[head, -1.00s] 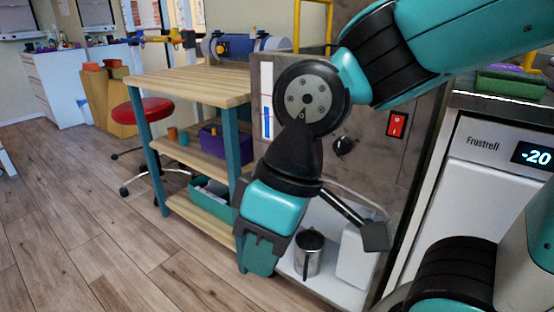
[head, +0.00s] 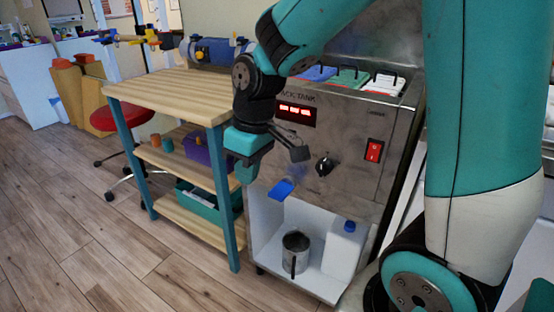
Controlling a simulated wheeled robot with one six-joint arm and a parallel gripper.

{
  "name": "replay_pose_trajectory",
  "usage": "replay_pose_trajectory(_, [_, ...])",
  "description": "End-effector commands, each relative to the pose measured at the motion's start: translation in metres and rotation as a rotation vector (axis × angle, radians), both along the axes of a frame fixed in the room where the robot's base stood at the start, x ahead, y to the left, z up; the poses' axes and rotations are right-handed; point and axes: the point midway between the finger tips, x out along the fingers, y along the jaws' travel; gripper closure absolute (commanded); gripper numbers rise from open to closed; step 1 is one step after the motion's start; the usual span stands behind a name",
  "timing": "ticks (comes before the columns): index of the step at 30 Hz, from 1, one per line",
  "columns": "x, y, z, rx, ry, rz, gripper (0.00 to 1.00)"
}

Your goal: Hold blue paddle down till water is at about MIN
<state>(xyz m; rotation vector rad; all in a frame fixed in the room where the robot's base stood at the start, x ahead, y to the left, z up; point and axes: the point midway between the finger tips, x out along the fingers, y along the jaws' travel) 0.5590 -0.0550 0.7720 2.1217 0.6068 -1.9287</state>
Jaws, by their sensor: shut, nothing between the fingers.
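The blue paddle (head: 281,190) sticks out low on the front of the steel pack tank (head: 345,185). My gripper (head: 246,176) is shut and empty, to the left of the paddle and a little above it in the picture, with a gap between them. A metal jug (head: 296,256) stands on the white shelf below the paddle. The level gauge and its MIN mark do not show; my arm covers the left part of the tank front. No water stream is visible under the paddle.
A red switch (head: 374,150), black knob (head: 324,166) and red-lit display (head: 296,111) are on the tank front. A white bottle (head: 344,251) with a blue cap stands right of the jug. A wooden shelf table (head: 180,92) stands close on the left.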

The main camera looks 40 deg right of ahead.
Motion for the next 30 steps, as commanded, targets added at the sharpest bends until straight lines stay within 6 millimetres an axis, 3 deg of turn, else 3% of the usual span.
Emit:
replay_pose_trajectory(1, [0.018,-0.024,0.020,-0.031,0.017,-0.032,1.00])
replay_pose_trajectory(6, [0.055,-0.091,0.016,-0.117,0.049,-0.081,1.00])
replay_pose_trajectory(9, [0.062,-0.113,0.011,-0.145,0.063,-0.093,1.00])
replay_pose_trajectory(13, [0.065,-0.123,0.006,-0.157,0.067,-0.097,1.00])
replay_pose_trajectory(23, [0.065,-0.122,0.002,-0.157,0.068,-0.097,1.00])
replay_pose_trajectory(30, [0.064,-0.122,-0.031,-0.156,0.073,-0.096,1.00])
